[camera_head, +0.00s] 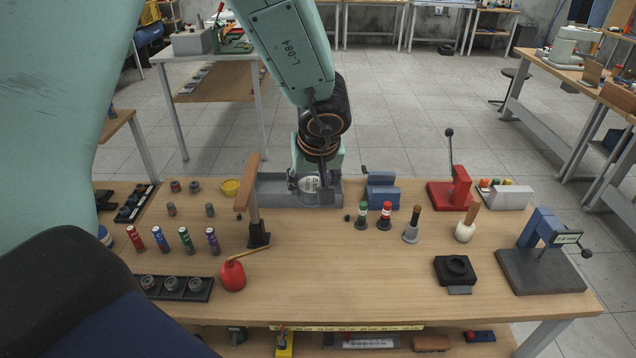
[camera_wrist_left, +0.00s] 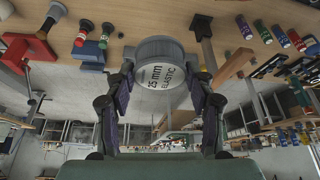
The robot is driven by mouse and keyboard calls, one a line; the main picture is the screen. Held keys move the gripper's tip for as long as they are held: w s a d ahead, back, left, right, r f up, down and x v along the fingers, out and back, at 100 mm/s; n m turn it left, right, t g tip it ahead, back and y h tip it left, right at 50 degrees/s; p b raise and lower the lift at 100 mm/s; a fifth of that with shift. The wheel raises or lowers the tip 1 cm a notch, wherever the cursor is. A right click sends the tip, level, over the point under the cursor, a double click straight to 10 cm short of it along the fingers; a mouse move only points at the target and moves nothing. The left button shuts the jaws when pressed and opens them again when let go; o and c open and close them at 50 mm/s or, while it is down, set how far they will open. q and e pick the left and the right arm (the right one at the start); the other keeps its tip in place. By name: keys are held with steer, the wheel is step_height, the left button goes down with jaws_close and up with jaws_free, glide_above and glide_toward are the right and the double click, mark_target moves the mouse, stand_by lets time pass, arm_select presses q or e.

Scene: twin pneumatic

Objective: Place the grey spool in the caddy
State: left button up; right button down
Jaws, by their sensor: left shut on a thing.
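The grey spool (camera_wrist_left: 162,50), a short round drum with a pale label reading "25 mm ELASTIC", sits between the two fingers of my left gripper (camera_wrist_left: 160,92) in the left wrist view. In the head view my left gripper (camera_head: 312,187) points down at the table's far edge, shut on the spool (camera_head: 310,184), whose label partly shows. A long grey open tray (camera_head: 272,198), which may be the caddy, lies right there; the gripper hides its middle. I cannot tell whether the spool touches the tray. My right gripper is not in view.
A blue block (camera_head: 381,193) and a red lever press (camera_head: 455,187) stand to the right. The front middle is clear.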

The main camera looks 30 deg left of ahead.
arm_select(q)
steer(key=shift+r, duration=0.25)
steer(key=shift+w+d+f+m, duration=0.1)
steer(key=shift+w+d+m, duration=0.3)
steer(key=shift+m, duration=0.3)
steer(key=s+d+f+m+h+b, duration=0.2)
steer(key=s+d+f+m+b, duration=0.1)
steer(key=f+b, duration=0.3)
steer(key=s+d+f+m+h+b, duration=0.1)
steer(key=s+d+f+m+b, duration=0.1)
steer(key=d+f+m+b, duration=0.2)
steer(key=s+d+f+m+h+b, duration=0.2)
steer(key=f+m+b, duration=0.4)
steer(key=f+b, duration=0.4)
step_height(320, 180, down, 2)
steer(key=s+d, duration=0.1)
steer(key=d, duration=0.1)
steer(key=shift+s+d+f+t+h, duration=0.15)
steer(key=shift+s+d+t+h, duration=0.15)
steer(key=shift+d, duration=0.05)
